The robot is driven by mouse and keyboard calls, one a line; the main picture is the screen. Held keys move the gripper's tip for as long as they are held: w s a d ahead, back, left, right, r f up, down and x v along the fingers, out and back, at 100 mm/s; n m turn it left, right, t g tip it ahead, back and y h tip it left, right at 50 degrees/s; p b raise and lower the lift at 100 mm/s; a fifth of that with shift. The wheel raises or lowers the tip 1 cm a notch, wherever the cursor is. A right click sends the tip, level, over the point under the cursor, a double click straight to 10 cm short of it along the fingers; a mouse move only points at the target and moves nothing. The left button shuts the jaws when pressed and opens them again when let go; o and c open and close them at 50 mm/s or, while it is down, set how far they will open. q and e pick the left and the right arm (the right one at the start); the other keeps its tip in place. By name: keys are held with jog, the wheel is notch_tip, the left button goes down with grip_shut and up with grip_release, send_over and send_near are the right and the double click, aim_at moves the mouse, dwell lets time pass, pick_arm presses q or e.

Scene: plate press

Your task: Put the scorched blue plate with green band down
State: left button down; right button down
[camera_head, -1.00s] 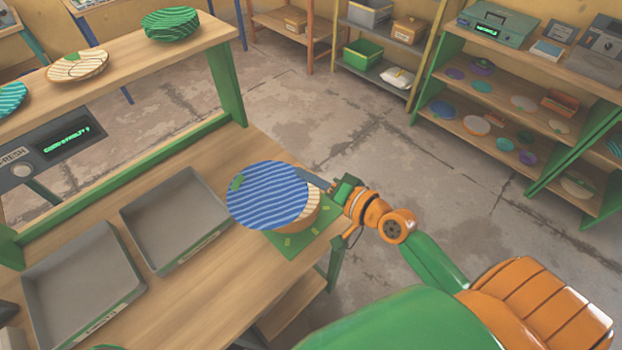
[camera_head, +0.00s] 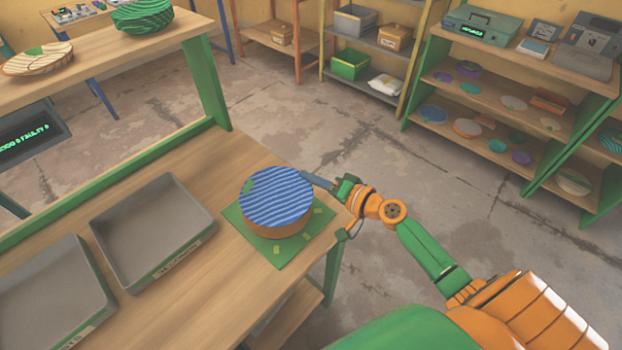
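The blue plate (camera_head: 277,198) has wavy lighter stripes and a small green patch at its upper left rim. It lies flat over a round wooden block (camera_head: 280,231) and covers its top; I cannot tell if a thin gap remains between them. The block stands on a green mat (camera_head: 277,256) near the table's right corner. My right gripper (camera_head: 308,176) reaches in from the right, its grey fingers at the plate's upper right rim. Its finger gap is too small to make out. No scorch mark is clear. My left gripper is not in view.
Two grey trays (camera_head: 153,268) (camera_head: 98,297) stand on the wooden table (camera_head: 222,297) left of the mat. A raised shelf (camera_head: 95,53) at the back left carries a pale plate (camera_head: 38,60) and a green striped bowl-like stack (camera_head: 142,18). Floor is open beyond the table.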

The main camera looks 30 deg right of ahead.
jog(key=c, duration=1.1)
grip_release()
jog(key=shift+s+a+f, duration=0.1)
jog(key=shift+s+f, duration=0.1)
jog(key=shift+f, duration=0.2)
jog(key=shift+w+a, duration=0.1)
jog(key=shift+w, duration=0.2)
jog(key=shift+r, duration=0.1)
jog(key=shift+s+r+p, duration=0.1)
jog(key=shift+r+p, duration=0.35)
jog(key=shift+p, duration=0.15)
jog(key=b+v, duration=0.3)
jog(key=v, duration=0.9)
